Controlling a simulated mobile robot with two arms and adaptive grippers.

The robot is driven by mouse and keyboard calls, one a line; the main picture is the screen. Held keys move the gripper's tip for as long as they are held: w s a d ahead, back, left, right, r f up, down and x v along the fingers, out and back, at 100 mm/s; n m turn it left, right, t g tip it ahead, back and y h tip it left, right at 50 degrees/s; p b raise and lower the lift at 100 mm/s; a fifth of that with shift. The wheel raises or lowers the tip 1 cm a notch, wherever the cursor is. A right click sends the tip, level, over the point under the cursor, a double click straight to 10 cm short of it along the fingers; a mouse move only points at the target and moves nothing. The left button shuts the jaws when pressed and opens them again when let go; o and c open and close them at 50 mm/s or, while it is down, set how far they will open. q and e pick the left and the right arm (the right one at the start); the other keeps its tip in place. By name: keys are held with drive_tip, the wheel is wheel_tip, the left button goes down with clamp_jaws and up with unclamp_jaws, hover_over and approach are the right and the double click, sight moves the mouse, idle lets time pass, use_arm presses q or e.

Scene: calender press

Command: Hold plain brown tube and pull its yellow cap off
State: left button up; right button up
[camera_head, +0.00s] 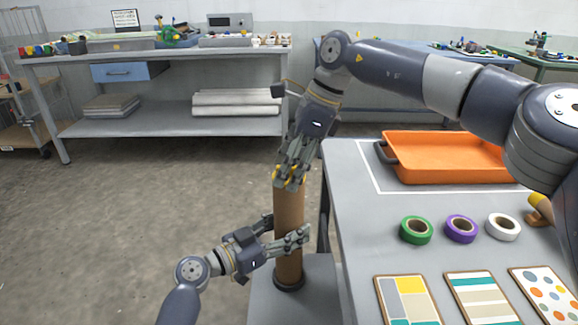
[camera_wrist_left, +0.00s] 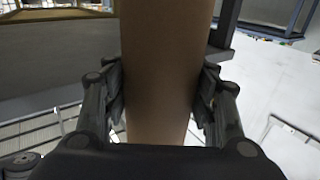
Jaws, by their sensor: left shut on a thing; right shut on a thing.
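The plain brown tube (camera_head: 289,209) stands upright on a low grey surface beside the table, its foot in a dark ring. It also fills the middle of the left wrist view (camera_wrist_left: 160,75). My left gripper (camera_head: 287,240) is shut around the lower half of the tube, one finger on each side. My right gripper (camera_head: 290,174) points down over the tube's top and is shut on the yellow cap (camera_head: 289,183). Only bits of the yellow show between its fingers. Whether the cap still sits fully on the tube cannot be told.
The grey table (camera_head: 355,235) at right bears an orange tray (camera_head: 440,178), green tape (camera_head: 416,230), purple tape (camera_head: 461,228), white tape (camera_head: 503,226) and several patterned cards (camera_head: 407,299). A workbench (camera_head: 190,52) stands at the back left. The floor at left is clear.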

drive_tip(key=shift+r, duration=2.25)
use_arm(q)
drive_tip(key=o, duration=1.1)
drive_tip(key=shift+c, duration=0.2)
drive_tip(key=shift+a, duration=0.1)
drive_tip(key=v, duration=1.2)
